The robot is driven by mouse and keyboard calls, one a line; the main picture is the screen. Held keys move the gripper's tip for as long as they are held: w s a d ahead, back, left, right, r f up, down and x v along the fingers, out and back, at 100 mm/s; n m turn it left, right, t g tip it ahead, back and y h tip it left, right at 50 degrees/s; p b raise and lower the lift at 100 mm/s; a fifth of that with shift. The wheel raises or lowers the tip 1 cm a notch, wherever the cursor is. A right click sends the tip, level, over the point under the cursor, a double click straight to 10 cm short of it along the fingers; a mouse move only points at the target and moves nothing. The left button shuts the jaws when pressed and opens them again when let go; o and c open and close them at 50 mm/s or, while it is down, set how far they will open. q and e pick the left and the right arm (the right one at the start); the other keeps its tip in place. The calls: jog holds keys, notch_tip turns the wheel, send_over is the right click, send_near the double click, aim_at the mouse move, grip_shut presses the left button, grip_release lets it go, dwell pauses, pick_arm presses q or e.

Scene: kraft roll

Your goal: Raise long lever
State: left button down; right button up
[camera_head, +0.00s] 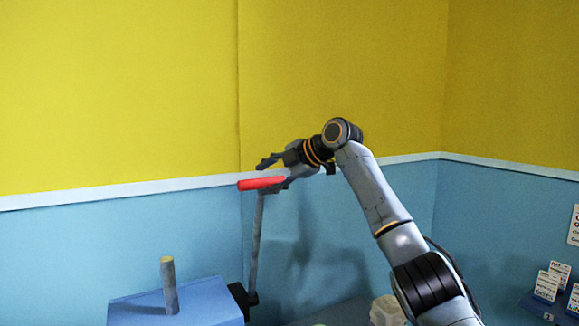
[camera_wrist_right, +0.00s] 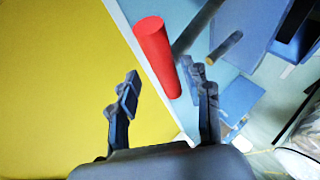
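The long lever is a thin grey rod (camera_head: 257,235) with a red cylindrical handle (camera_head: 262,183) across its top. The rod stands nearly upright beside a blue box (camera_head: 205,300), from a black pivot (camera_head: 242,298). My right gripper (camera_head: 270,173) is at the red handle, its fingers spread. In the right wrist view the red handle (camera_wrist_right: 157,50) shows between the two open fingers, closer to the right one. I cannot tell whether a finger touches it. The handle's right end is partly hidden by the gripper in the head view. My left gripper is not in view.
A short grey-brown post (camera_head: 169,285) stands on the blue box. Behind are yellow and blue walls with a white strip (camera_head: 120,192). A pale container (camera_head: 387,310) is low beneath my arm. White labelled cards (camera_head: 548,285) are at the far right.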

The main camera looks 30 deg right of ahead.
jog(key=v, duration=1)
jog(key=shift+a, duration=0.15)
jog(key=shift+s, duration=0.2)
